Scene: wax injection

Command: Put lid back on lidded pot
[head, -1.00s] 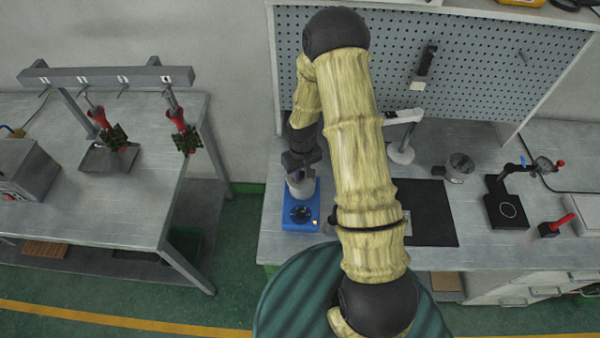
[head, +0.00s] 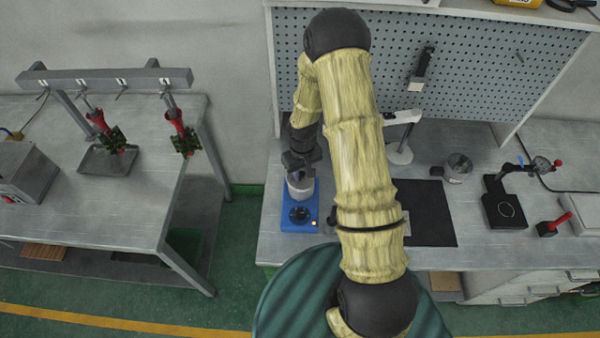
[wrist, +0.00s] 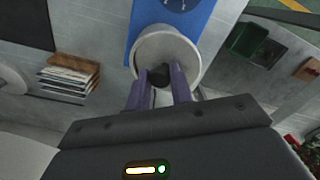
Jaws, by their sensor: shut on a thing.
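My gripper (wrist: 159,88) is shut on the black knob of the lid (wrist: 160,74), with one purple finger on each side. The lidded pot (wrist: 194,68) is a pale metal round vessel directly under the gripper. It also shows in the head view (head: 300,190), standing on the back part of a blue unit (head: 300,218). The lid is over the pot's mouth; I cannot tell whether it rests fully on the rim. My gripper (head: 298,171) points down above the pot in the head view, and my wrist partly hides the lid.
A black mat (head: 432,215) lies on the bench right of my arm. A pegboard (head: 470,70) rises behind. Bare bench lies left of the blue unit.

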